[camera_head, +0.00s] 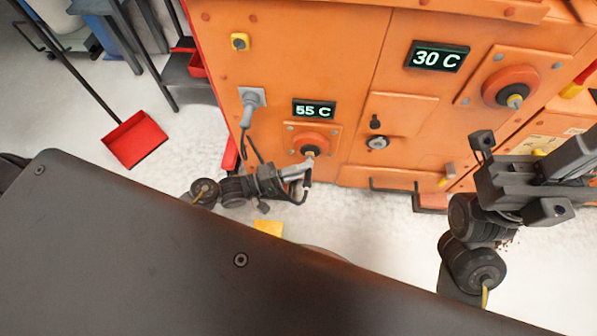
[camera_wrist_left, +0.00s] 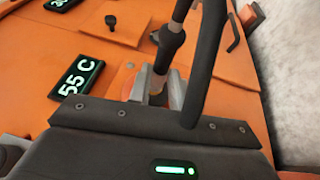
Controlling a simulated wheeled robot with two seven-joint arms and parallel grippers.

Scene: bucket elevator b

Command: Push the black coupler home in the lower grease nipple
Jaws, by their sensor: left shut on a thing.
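The lower bearing (camera_head: 312,143) sits under the 55 C display on the orange panel, with a pale brass-coloured nipple (camera_head: 310,155) at its front. My left gripper (camera_head: 301,171) is just below it, its grey fingers shut on the black coupler (camera_head: 307,179), which trails a black hose (camera_head: 300,200). In the left wrist view the coupler (camera_wrist_left: 171,42) stands up from between the fingers, with the hose (camera_wrist_left: 207,60) beside it. Whether the coupler touches or sits on the nipple cannot be told. My right gripper (camera_head: 530,178) is at the right; its jaw opening is unclear.
A red dustpan (camera_head: 135,139) lies on the open floor at left.

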